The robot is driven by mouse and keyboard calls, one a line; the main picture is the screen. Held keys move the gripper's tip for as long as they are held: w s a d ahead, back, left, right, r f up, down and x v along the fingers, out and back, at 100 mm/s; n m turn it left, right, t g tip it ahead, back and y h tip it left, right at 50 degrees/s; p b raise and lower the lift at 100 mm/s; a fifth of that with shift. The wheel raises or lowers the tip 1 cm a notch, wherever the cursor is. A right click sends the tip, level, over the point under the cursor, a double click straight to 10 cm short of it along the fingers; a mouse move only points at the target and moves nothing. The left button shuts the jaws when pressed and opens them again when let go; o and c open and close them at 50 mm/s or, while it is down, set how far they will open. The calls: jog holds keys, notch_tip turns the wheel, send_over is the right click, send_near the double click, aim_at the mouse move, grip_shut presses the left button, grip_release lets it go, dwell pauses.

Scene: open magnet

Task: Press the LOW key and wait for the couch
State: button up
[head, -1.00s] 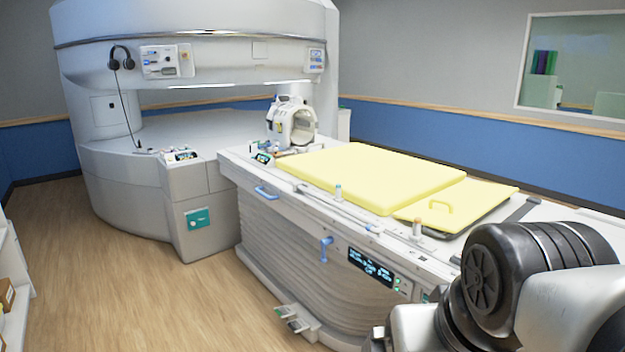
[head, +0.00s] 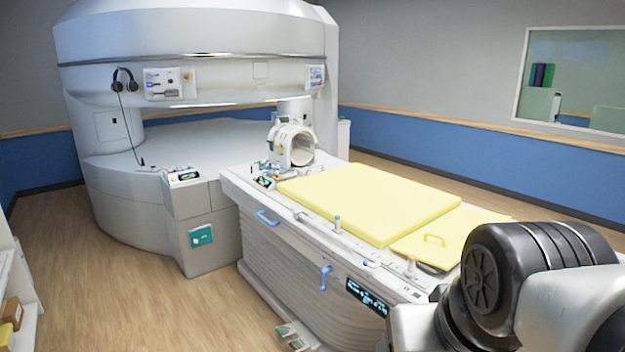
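The couch (head: 262,252) stands in front of the magnet, with a pale bellows-like side and a yellow pad (head: 360,198) on top. On its near side is a dark control display (head: 367,297) with small blue-white text too fine to read. The area just right of the display is covered by my arm, and I cannot see a LOW key. A blue lever (head: 325,277) sits left of the display. Foot pedals (head: 290,336) show at the couch's base. My arm fills the lower right corner; my gripper is out of view.
The open magnet (head: 195,75) stands at the back left, with headphones (head: 124,80) hanging on it. A white coil (head: 292,147) stands on the couch's far end. A shelf (head: 20,300) is at the left edge. Wooden floor (head: 110,290) is clear left of the couch.

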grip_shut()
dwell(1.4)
